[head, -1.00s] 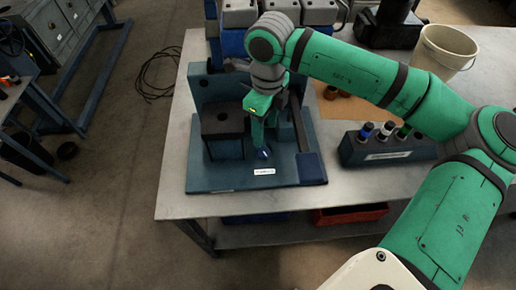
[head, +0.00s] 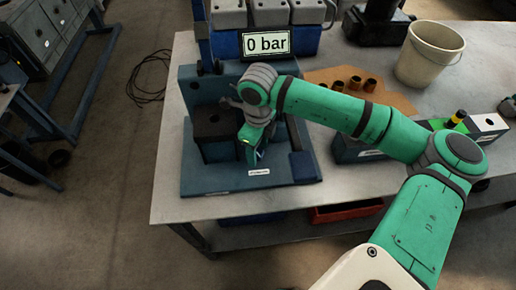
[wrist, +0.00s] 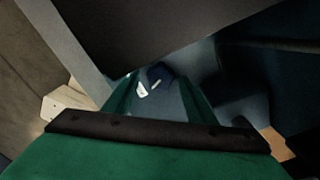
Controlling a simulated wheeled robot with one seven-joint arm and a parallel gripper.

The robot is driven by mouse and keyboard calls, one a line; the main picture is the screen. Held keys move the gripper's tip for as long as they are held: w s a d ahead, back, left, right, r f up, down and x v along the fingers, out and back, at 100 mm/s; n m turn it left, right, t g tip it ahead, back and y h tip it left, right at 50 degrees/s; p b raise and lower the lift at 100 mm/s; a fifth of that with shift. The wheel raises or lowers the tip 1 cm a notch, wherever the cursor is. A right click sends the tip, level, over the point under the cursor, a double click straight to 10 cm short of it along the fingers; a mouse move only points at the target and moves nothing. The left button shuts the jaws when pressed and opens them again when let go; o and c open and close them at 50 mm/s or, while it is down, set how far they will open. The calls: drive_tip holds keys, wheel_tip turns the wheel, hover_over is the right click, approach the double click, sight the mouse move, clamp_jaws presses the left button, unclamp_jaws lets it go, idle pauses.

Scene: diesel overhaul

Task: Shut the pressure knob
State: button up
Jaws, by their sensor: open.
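My gripper (head: 252,156) points down over the front of a blue-grey test stand (head: 205,188). Its fingers are apart in the wrist view (wrist: 160,98). A small dark blue round part (wrist: 158,72), seemingly the pressure knob, shows between and beyond the fingertips. I see no finger closed on it. In the head view the gripper largely hides this part. A white label (head: 259,172) sits on the plate just in front of the gripper. A display (head: 268,43) reading "0 bar" stands behind the stand.
A dark block (head: 213,128) stands close left of the gripper, and a dark post (head: 304,167) is at the right of the plate. A tan board (head: 395,98) with several brown rings, a cream bucket (head: 428,55) and a rack with a yellow-topped part (head: 459,117) are farther right.

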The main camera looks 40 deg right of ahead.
drive_tip(key=c, duration=1)
drive_tip(key=shift+c, duration=0.2)
drive_tip(key=m, duration=0.4)
drive_tip(key=shift+a+m, duration=0.1)
drive_tip(key=shift+m, duration=0.2)
drive_tip(key=shift+w, duration=0.1)
drive_tip(key=o, duration=1)
drive_tip(key=shift+o, duration=0.2)
